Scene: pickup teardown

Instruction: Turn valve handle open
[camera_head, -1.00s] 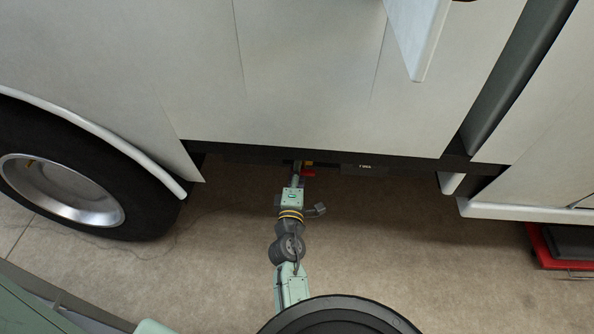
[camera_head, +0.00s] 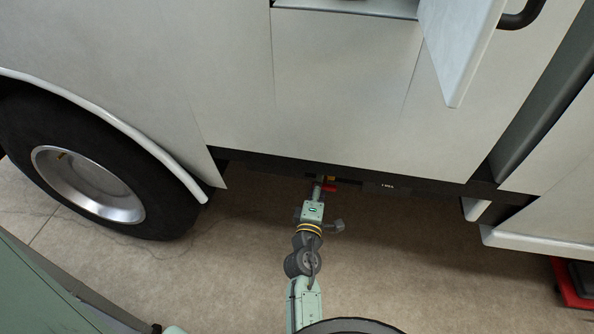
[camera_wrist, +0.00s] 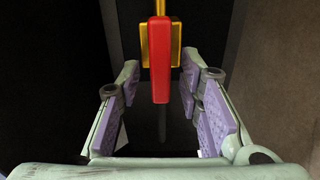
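The valve handle (camera_wrist: 160,62) is a red lever on a yellow-gold valve body (camera_wrist: 176,45), seen in the wrist view just beyond and between my fingers. In the head view the red handle (camera_head: 329,187) shows small under the vehicle's lower edge. My gripper (camera_wrist: 160,100) is open, with its purple-padded fingers apart on the left and right of the handle. A gap shows between the handle and each finger pad. In the head view my gripper (camera_head: 318,187) reaches under the vehicle body, and its fingertips are hard to make out.
The vehicle's pale side panel (camera_head: 340,80) hangs above my arm, with a dark lower rail (camera_head: 440,186). A wheel (camera_head: 90,185) stands at left. A red object (camera_head: 572,285) lies on the floor at right. The floor (camera_head: 420,260) around my arm is clear.

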